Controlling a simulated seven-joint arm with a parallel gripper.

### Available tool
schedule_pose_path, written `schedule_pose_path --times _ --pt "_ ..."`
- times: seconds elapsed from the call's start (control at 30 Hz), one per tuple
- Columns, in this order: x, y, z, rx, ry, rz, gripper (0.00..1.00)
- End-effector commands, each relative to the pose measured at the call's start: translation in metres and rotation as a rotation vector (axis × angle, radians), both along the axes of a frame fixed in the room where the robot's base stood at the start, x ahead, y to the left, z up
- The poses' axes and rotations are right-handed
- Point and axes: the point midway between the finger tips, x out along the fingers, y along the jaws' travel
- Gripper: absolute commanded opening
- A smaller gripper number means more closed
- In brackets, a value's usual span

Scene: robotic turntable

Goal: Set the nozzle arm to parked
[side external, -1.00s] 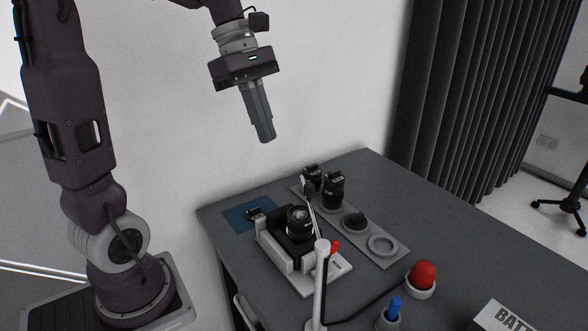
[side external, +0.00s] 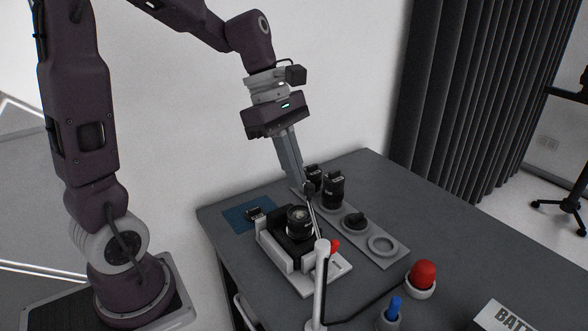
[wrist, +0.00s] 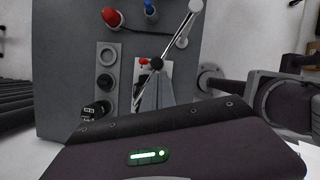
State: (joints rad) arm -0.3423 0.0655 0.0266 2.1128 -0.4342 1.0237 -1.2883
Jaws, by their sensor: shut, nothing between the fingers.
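The nozzle arm (side external: 314,215) is a thin grey bar on top of a white post (side external: 321,285).
A black camera (side external: 283,243) with its lens up sits in a white fixture with a red knob (side external: 335,246). A grey tray (side external: 395,262) holds lenses behind it. A red dome (side external: 423,273) and a blue peg (side external: 394,307) stand toward the front right.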

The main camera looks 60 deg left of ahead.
Motion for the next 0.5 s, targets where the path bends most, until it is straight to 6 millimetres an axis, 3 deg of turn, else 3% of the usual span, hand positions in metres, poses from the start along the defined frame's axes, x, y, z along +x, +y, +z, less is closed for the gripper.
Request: schedule_pose_path --times 0.27,0.5 --pt "0.009 -0.003 0.000 -0.001 0.002 -0.065 0.00" --pt "0.031 -0.014 -0.001 -0.001 0.001 -0.243 0.00"
